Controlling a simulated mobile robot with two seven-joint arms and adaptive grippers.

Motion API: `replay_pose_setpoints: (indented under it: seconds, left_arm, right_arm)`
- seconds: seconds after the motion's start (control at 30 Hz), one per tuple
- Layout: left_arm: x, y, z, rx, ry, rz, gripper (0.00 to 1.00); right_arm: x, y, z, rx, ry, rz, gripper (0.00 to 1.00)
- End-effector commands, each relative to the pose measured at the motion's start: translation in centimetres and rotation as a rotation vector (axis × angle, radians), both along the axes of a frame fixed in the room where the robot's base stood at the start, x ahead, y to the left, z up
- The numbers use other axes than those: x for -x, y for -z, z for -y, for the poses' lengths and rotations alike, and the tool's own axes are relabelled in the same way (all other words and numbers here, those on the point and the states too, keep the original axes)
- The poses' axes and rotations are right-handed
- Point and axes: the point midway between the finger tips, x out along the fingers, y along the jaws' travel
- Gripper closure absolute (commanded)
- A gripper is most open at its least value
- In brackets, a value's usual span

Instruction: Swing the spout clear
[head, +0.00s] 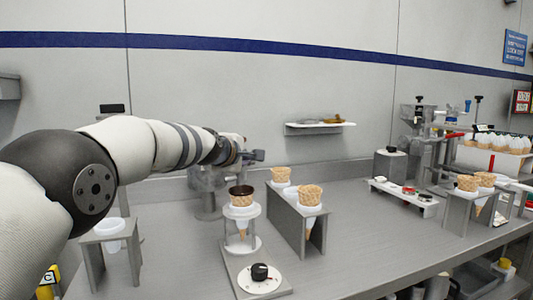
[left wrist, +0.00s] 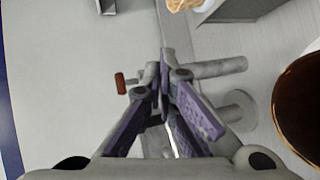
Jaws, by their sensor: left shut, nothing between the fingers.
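My left gripper (head: 252,156) reaches in from the left above the counter. In the left wrist view its purple-padded fingers (left wrist: 163,72) are closed together with nothing between them. A grey tube that looks like the spout (left wrist: 222,68) lies just beyond the fingertips; I cannot tell whether they touch. An orange-brown knob (left wrist: 120,83) is left of the fingers. In the head view the grey dispenser (head: 207,190) stands below my gripper, partly hidden by it. A cone with a dark chocolate top (head: 241,197) stands in front of it; its top (left wrist: 300,112) fills the wrist view's right edge. My right gripper is not seen.
The cone's stand has a black dial (head: 259,271) in front. A grey cone rack (head: 292,222) is to its right and another rack (head: 108,235) to its left. A wall shelf (head: 318,127) is behind.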

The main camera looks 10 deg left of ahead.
Motion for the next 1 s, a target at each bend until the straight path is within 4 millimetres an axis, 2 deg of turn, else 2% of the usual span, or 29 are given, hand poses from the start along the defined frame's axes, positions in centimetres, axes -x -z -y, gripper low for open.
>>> replay_pose_setpoints:
  seconds: [0.03,0.1,0.3,0.43,0.6,1.0]
  left_arm:
    - [0.7,-2.0,0.2,0.001,0.002,0.015,1.0]
    - [1.9,-2.5,1.9,-0.003,0.006,0.015,1.0]
    - [4.5,-3.3,5.3,-0.004,0.004,0.009,1.0]
    - [5.6,-3.6,6.8,-0.001,0.005,0.003,1.0]
    - [6.2,-3.6,7.6,0.0,0.003,0.0,1.0]
    - [6.2,-3.5,7.6,0.0,0.003,-0.001,1.0]
  right_arm:
    - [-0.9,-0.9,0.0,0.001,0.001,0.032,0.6]
    - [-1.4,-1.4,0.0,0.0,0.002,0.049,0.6]
    - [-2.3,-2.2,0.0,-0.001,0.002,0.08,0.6]
    - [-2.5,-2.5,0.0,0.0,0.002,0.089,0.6]
    - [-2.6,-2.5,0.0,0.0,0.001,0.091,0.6]
    - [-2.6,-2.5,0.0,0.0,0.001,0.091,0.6]
